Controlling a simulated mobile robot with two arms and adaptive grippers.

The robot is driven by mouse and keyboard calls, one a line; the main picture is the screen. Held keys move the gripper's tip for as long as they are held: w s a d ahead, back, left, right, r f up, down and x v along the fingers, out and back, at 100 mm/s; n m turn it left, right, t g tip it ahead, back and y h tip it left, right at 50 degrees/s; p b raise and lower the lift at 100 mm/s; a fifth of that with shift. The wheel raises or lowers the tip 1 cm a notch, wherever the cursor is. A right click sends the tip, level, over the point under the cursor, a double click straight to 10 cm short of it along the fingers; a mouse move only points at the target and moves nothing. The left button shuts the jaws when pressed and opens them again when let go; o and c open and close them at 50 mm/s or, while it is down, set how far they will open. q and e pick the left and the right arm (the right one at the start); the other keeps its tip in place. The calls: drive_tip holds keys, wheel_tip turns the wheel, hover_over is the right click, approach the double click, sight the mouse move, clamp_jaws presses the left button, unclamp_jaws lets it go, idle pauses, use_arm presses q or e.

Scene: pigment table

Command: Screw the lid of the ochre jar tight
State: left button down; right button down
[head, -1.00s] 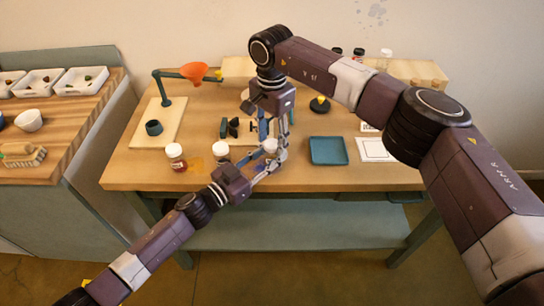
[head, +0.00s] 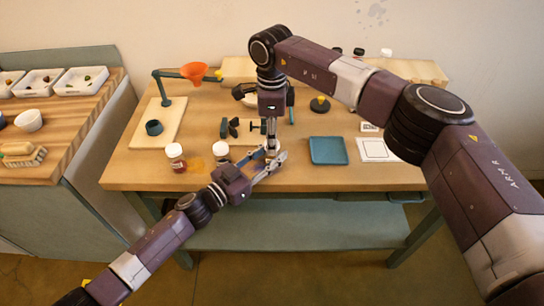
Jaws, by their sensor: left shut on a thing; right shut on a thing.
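My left gripper (head: 272,163) is shut near the front edge of the table, on what appears to be the ochre jar. The jar is almost wholly hidden by the fingers, and its contents cannot be seen. My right gripper (head: 271,147) points straight down from above, directly over the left gripper's fingertips. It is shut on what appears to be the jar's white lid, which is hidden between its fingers. Whether the lid sits level or has a gap under it cannot be told.
A jar with dark red contents (head: 176,158) and another white-lidded jar (head: 221,152) stand left of the grippers, by an orange-yellow patch (head: 195,164). A blue tray (head: 328,150) lies to the right. An orange funnel (head: 194,71) is held on a stand behind.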

drive_tip(key=m, duration=0.8)
drive_tip(key=shift+m, duration=0.4)
drive_tip(key=m, duration=0.3)
drive_tip(key=shift+m, duration=0.3)
drive_tip(key=m, duration=0.5)
drive_tip(key=c, duration=1.4)
unclamp_jaws()
wheel_tip(320, 180, up, 12)
